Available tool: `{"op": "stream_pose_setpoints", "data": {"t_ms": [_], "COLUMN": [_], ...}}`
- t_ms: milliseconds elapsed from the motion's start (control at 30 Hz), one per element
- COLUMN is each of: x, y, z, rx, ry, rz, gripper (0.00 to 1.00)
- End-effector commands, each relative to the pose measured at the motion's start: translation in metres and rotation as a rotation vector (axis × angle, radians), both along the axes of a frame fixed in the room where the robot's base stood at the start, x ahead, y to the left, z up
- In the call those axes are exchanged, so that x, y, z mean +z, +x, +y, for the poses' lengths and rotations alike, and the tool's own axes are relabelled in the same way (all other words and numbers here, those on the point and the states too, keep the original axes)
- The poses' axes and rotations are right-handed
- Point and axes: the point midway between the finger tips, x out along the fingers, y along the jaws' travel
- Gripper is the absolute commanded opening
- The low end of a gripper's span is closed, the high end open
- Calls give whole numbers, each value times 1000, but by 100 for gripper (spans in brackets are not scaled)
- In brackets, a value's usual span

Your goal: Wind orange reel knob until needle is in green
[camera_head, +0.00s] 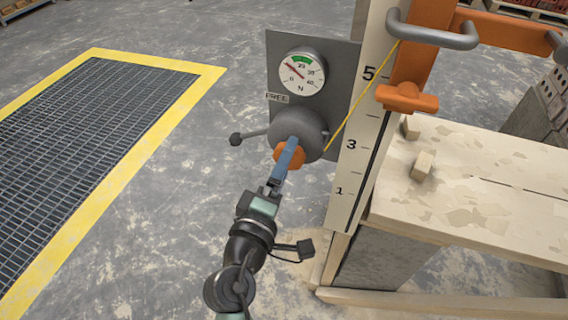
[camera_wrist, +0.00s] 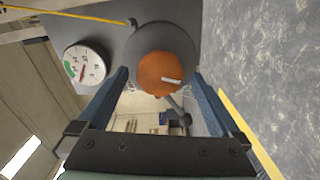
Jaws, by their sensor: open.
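The orange knob (camera_head: 289,156) sits on the front of a round grey reel (camera_head: 312,128) on an upright grey plate. In the wrist view the knob (camera_wrist: 160,73) has a white mark and lies between my fingertips. My gripper (camera_head: 287,150) is open, with one blue finger on each side of the knob and visible gaps beside it. Whether the tips reach around it, I cannot tell. The dial (camera_head: 302,73) above has a green band at its top. Its red needle points up-left, outside and left of the green. The dial (camera_wrist: 85,64) also shows in the wrist view.
A lever with a dark ball (camera_head: 236,139) sticks out left of the reel, near a "FREE" label (camera_head: 278,98). A yellow line (camera_head: 363,95) runs from the reel up to a grey bar handle (camera_head: 432,35). A wooden bench (camera_head: 480,190) stands right. The floor left is open.

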Motion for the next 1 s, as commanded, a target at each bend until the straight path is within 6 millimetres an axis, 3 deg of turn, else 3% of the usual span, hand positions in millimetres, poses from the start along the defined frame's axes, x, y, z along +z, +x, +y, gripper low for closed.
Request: {"op": "stream_pose_setpoints", "data": {"t_ms": [167,700,1000], "x": [-1,-1,1], "y": [-11,-110,-124], "z": [4,36,40], "rx": [2,4,0], "ry": [0,1,0], "rz": [2,2,0], "gripper": [100,100,100]}}
